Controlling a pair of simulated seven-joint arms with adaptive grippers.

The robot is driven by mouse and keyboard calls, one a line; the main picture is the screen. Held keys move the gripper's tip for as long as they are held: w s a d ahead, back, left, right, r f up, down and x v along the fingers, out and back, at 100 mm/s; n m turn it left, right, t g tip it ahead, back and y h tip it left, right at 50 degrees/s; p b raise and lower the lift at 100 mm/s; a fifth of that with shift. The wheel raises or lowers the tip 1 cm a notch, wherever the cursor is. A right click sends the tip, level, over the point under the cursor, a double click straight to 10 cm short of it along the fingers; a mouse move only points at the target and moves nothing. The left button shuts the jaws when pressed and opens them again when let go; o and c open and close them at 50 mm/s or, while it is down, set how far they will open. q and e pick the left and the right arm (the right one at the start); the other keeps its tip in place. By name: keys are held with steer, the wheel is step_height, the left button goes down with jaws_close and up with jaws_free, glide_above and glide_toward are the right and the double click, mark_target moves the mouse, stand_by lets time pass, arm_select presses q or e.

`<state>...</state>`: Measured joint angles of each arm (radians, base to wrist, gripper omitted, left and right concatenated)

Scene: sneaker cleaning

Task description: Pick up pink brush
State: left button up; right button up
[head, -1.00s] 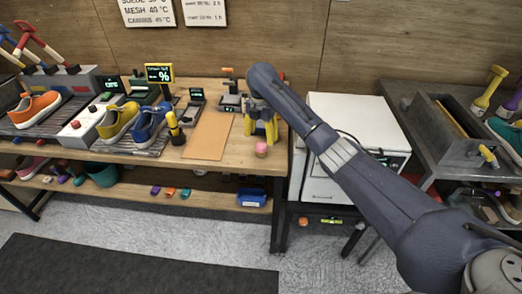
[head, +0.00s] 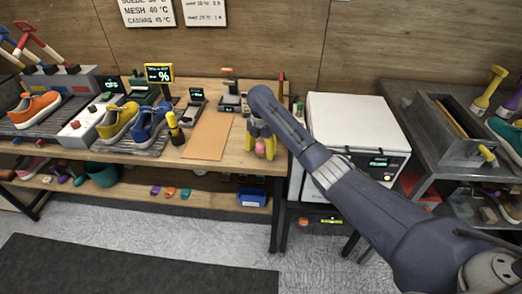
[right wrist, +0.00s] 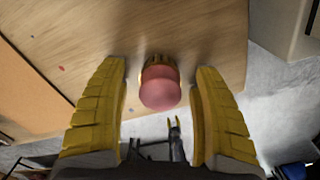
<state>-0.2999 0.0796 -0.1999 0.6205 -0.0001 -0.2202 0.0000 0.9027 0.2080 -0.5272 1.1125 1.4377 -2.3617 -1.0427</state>
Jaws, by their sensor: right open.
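The pink brush (head: 260,146) stands at the front right edge of the wooden bench. In the right wrist view its rounded pink end (right wrist: 160,90) shows, with a yellowish-brown part behind it. My right gripper (head: 260,149) has its yellow fingers on either side of the brush. In the right wrist view my right gripper (right wrist: 161,82) is open, with a visible gap between each finger and the brush.
A brown mat (head: 208,134) lies left of the brush. Shoes, such as a blue sneaker (head: 150,122), and small devices stand further left. A white box-shaped appliance (head: 350,120) stands right of the bench, close to my right arm. A lower shelf (head: 140,197) holds small items.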

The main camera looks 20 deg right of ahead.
mark_target(261, 144)
steer(key=c, duration=1.4)
steer(key=shift+r, duration=0.15)
steer(key=shift+c, duration=0.2)
steer(key=shift+r, duration=0.25)
jaws_close()
step_height(261, 144, up, 19)
steer(key=shift+r, duration=0.15)
